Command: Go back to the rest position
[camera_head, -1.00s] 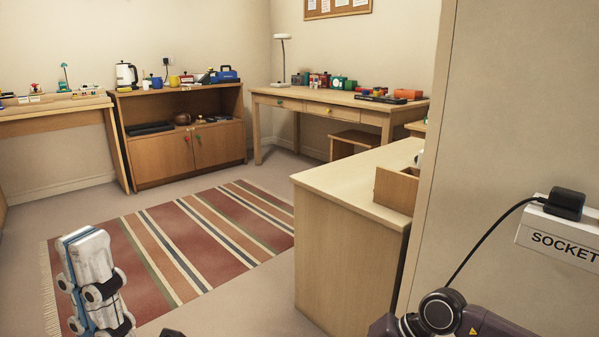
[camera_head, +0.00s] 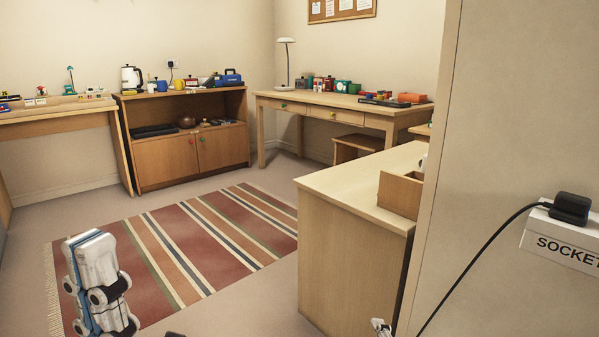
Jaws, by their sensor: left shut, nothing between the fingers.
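My left gripper (camera_head: 88,246) stands upright in the lower left of the head view, in front of the striped rug. It is white and grey with a blue strip, and its fingers are closed together with nothing between them. It touches no furniture that I can see. A small pale tip (camera_head: 380,327) at the bottom edge, by the near cabinet, looks like part of my right gripper. The rest of it is out of the picture, so its fingers cannot be judged.
A light wooden cabinet (camera_head: 350,265) stands close at the right, beside a wall with a plugged socket (camera_head: 567,235). A low cupboard (camera_head: 190,155), a desk (camera_head: 350,112) and a left table (camera_head: 60,116) line the back. The rug (camera_head: 200,240) is clear.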

